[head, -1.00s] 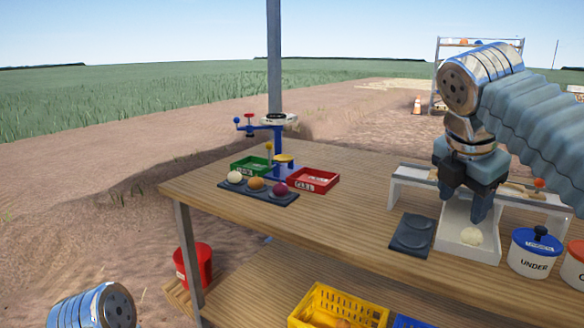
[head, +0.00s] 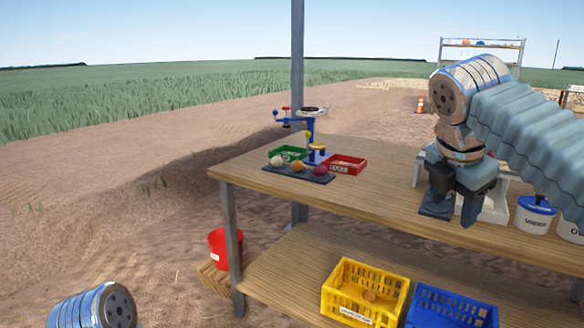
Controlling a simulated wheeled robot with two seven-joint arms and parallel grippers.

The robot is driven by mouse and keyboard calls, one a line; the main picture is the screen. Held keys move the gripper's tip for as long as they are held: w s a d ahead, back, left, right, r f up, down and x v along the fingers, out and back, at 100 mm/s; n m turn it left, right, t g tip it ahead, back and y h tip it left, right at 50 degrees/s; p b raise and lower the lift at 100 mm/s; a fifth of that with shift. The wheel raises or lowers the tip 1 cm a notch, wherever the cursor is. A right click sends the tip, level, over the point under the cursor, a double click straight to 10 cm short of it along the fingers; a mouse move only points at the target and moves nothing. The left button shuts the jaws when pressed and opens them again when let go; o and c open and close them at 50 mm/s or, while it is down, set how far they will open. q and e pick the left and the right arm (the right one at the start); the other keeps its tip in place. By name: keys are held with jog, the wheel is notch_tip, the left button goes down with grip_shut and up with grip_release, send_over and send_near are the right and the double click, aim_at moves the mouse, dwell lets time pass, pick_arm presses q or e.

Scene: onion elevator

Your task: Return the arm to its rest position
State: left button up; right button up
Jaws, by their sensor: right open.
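My right gripper (head: 455,213) hangs from the right arm over the right part of the wooden table (head: 390,196), fingers pointing down, open, with nothing seen between the fingers. It is in front of a white tray (head: 495,211), which it partly hides. The onion seen in that tray earlier is not visible now. At the lower left only a silver, rounded part of my left arm shows; the left gripper is out of view.
A dark tray (head: 287,174) with three onions, a green bin (head: 290,153), a red bin (head: 346,164) and a blue stand (head: 311,137) are at the table's left. A white tub (head: 535,218) is right. Yellow (head: 362,291) and blue (head: 452,307) crates sit on the lower shelf.

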jog(key=w+a+f+m+y, duration=0.1)
jog(key=w+a+f, duration=0.25)
jog(key=f, duration=0.45)
jog(key=w+a+f+m+y, duration=0.1)
jog(key=w+a+f, duration=0.3)
jog(key=f, duration=0.5)
jog(key=s+a+f+m+g+y, duration=0.1)
jog(key=a+f+m+y, duration=0.15)
jog(key=f, duration=0.95)
jog(key=a+f+m+g+y, duration=0.1)
jog(key=a+f+m, duration=0.25)
jog(key=f, duration=0.85)
jog(key=s+a+f+m+g+y, duration=0.1)
jog(key=s+a+f+m+y, duration=0.1)
jog(key=s+f+m, duration=1.4)
jog(key=s+f, duration=0.5)
jog(key=s, duration=0.1)
jog(key=shift+s+a+f, duration=0.3)
jog(key=shift+s+f, duration=0.1)
